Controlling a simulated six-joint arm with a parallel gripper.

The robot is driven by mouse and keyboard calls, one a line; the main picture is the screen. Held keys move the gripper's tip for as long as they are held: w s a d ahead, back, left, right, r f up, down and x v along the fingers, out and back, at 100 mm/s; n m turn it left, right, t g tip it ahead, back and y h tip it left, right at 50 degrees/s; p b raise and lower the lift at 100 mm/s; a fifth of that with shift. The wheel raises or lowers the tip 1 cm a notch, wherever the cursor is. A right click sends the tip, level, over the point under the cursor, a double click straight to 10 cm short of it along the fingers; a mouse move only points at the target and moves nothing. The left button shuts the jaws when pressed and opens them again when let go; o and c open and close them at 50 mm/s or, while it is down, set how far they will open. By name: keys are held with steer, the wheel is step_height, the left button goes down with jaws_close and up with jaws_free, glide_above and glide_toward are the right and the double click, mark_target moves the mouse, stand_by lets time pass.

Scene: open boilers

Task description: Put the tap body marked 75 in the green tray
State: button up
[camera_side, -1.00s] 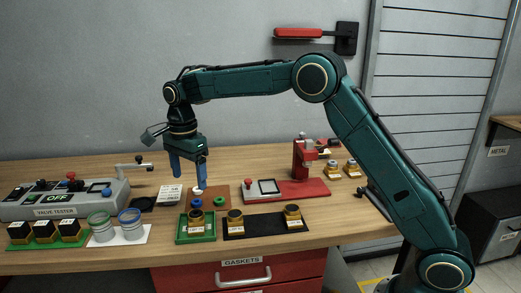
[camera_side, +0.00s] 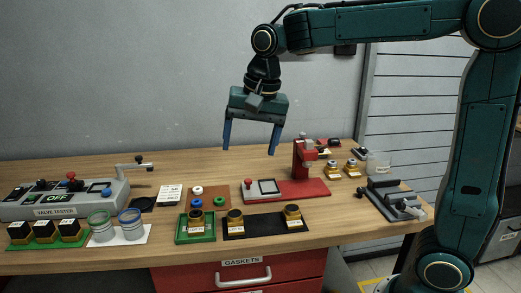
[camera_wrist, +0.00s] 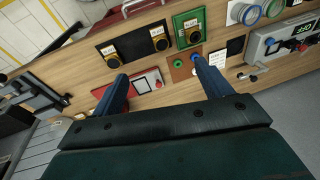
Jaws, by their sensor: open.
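My gripper (camera_side: 250,150) is open and empty, raised above the back of the bench; its fingers also show in the wrist view (camera_wrist: 158,67). The green tray (camera_side: 180,240) is at the bench's front middle and shows in the wrist view (camera_wrist: 178,22). Two brass tap bodies with dark tops, one left (camera_side: 235,217) and one right (camera_side: 292,211), stand on a black tray (camera_side: 264,223) beside the green tray. Their label numbers are too small to read, so I cannot tell which is 75.
A brown mat (camera_side: 209,193) holds coloured rings behind the green tray. A red press (camera_side: 300,160) stands on a red base, with brass parts (camera_side: 343,170) beyond it. The valve tester (camera_side: 60,200) and two cups (camera_side: 115,225) are at left. A grey vise (camera_side: 390,195) is at right.

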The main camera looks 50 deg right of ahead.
steer(key=s+d+f+n+t, duration=0.1)
steer(key=s+n, duration=0.4)
steer(key=s, duration=0.5)
steer(key=s+d+f+n+t, duration=0.1)
steer(key=s+f+n+t, duration=0.1)
steer(key=s, duration=0.9)
steer(key=shift+d+f+n, duration=0.25)
steer(key=shift+f+n, duration=0.4)
steer(key=shift+n, duration=0.75)
